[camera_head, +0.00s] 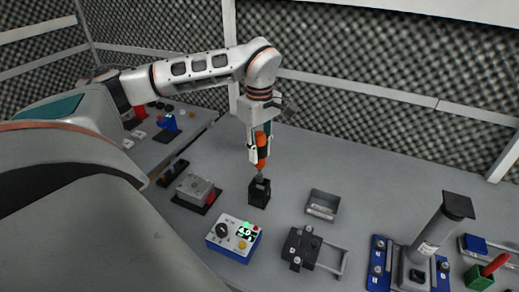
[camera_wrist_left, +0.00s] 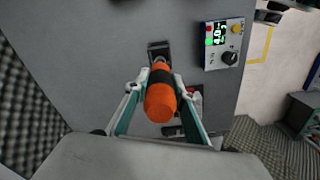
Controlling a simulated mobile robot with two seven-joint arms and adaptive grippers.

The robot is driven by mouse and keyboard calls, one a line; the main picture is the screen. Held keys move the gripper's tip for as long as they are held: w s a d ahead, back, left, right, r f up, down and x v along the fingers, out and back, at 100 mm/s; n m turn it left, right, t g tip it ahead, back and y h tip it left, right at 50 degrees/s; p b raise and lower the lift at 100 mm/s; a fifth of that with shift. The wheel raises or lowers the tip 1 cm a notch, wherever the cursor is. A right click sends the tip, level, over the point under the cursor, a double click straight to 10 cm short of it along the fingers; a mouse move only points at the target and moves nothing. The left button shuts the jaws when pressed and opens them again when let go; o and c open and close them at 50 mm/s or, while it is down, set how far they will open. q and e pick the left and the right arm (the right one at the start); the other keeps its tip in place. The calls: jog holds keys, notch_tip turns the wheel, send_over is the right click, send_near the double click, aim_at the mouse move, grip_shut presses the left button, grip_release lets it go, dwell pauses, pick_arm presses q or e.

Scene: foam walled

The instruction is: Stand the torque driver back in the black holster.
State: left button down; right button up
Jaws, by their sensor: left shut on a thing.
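The orange torque driver (camera_head: 261,152) hangs upright in my left gripper (camera_head: 259,149), just above the black holster (camera_head: 259,193). The driver's lower tip meets or overlaps the holster's top in the head view; I cannot tell whether it is inside. In the left wrist view the orange and black driver (camera_wrist_left: 160,98) lies between the fingers of my left gripper (camera_wrist_left: 158,99), which is shut on it. The holster (camera_wrist_left: 158,50) shows beyond the driver's far end, partly hidden by it. My right gripper is not in view.
A blue and white control box (camera_head: 233,238) stands in front of the holster. A grey device on a black base (camera_head: 198,192) stands to the left. An open metal tray (camera_head: 322,205) and a black clamp fixture (camera_head: 303,248) stand to the right. Foam walls close the back.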

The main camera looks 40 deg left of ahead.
aim_at(259, 175)
pick_arm(q)
jog(key=shift+f+b, duration=1.25)
jog(key=shift+f, duration=3.4)
jog(key=c, duration=1.6)
grip_release()
notch_tip(259, 175, up, 12)
jog(key=shift+r, duration=0.1)
